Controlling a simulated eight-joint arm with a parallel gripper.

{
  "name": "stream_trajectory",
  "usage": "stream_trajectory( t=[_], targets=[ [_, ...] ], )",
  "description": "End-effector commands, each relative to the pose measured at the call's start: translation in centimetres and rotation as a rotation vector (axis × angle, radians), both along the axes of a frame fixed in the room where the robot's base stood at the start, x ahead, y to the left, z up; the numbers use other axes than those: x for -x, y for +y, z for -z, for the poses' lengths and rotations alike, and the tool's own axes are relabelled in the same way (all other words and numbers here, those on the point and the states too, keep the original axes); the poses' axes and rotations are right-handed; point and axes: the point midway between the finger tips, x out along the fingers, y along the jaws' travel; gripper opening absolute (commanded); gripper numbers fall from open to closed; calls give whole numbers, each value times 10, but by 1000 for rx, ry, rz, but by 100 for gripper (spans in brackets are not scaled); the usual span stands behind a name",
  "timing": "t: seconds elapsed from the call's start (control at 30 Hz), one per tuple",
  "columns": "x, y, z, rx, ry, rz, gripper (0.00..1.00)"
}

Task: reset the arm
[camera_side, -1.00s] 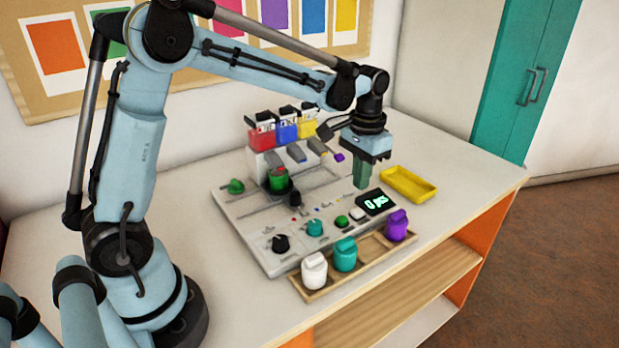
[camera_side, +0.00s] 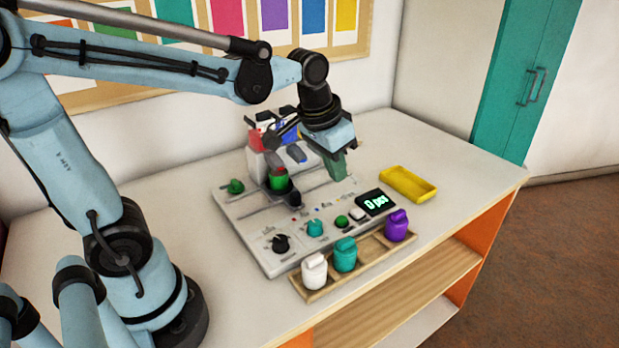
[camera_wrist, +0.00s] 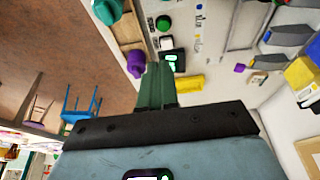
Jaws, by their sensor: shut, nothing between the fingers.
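My gripper (camera_side: 337,166) is in the air above the right rear part of the grey bead machine (camera_side: 262,222) in the side view. Its green fingers are together with nothing between them. In the wrist view the shut fingers (camera_wrist: 156,82) point away from the camera, with the purple jar (camera_wrist: 136,62) and the lit display (camera_wrist: 173,62) beyond their tips. The gripper hides part of the machine's hoppers in the side view, where a red one (camera_side: 256,141) and a blue one (camera_side: 291,131) still show.
A wooden tray (camera_side: 311,297) along the machine's front holds a white jar (camera_side: 314,271), a teal jar (camera_side: 345,254) and a purple jar (camera_side: 397,225). A yellow tray (camera_side: 407,185) lies to the right. The table's right rear is clear.

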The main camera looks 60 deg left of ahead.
Motion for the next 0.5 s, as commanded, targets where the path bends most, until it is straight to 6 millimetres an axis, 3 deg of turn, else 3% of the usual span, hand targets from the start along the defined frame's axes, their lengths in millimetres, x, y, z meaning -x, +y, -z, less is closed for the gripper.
stream_trajectory(
  t=[0.2, 0.5],
  targets=[
    [39, -4, 1, 2, -147, 2, 0],
    [66, -7, 13, 6, -283, 3, 0]
  ],
)
